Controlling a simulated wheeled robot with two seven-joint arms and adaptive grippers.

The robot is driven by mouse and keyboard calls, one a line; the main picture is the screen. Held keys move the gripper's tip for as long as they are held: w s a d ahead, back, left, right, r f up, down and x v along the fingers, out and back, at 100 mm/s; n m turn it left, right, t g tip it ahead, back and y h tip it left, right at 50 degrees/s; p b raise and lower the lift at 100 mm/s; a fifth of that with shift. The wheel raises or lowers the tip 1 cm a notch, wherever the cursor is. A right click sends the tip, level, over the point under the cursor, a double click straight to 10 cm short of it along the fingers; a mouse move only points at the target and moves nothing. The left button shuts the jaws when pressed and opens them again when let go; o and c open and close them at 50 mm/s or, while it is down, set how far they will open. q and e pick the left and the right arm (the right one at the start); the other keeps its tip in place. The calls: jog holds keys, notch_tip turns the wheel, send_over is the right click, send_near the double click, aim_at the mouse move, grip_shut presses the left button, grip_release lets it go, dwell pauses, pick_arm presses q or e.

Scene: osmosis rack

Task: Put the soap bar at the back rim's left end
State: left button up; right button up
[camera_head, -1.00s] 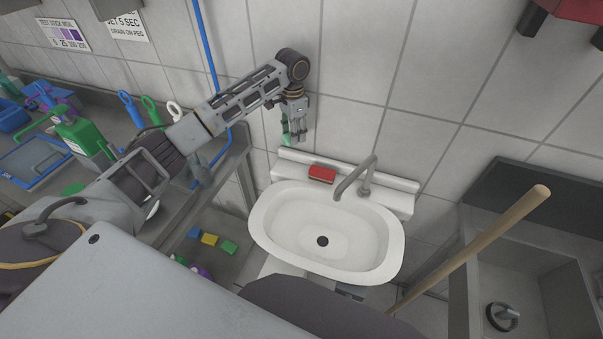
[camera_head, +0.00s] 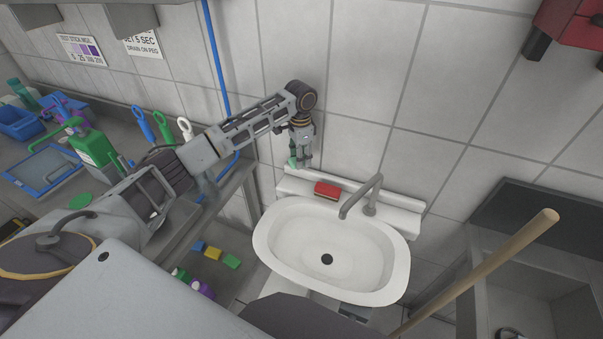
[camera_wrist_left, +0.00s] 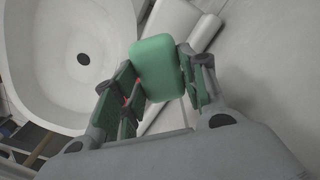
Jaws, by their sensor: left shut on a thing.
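The green soap bar (camera_wrist_left: 157,68) is clamped between the fingers of my left gripper (camera_head: 301,158). In the head view the soap bar (camera_head: 293,162) shows as a small green piece at the fingertips. My left gripper points down close to the tiled wall, at the left end of the white sink's back rim (camera_head: 290,185). The soap looks just above that end; whether it touches the rim I cannot tell. In the left wrist view the basin (camera_wrist_left: 35,60) lies to the left of the held soap. My right gripper is not in view.
A red block (camera_head: 327,190) lies on the back rim, right of the soap. The grey faucet (camera_head: 362,195) stands farther right. A metal counter at left holds a green bottle (camera_head: 92,145) and a blue tray (camera_head: 42,168). A wooden handle (camera_head: 490,262) slants across the right.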

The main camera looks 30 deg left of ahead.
pick_arm(q)
jog(key=shift+f, duration=0.85)
jog(key=shift+f, duration=0.1)
jog(key=shift+f, duration=0.25)
jog(key=shift+f+p, duration=0.4)
jog(key=shift+f, duration=1.75)
jog(key=shift+f, duration=0.3)
jog(key=o, duration=1.1)
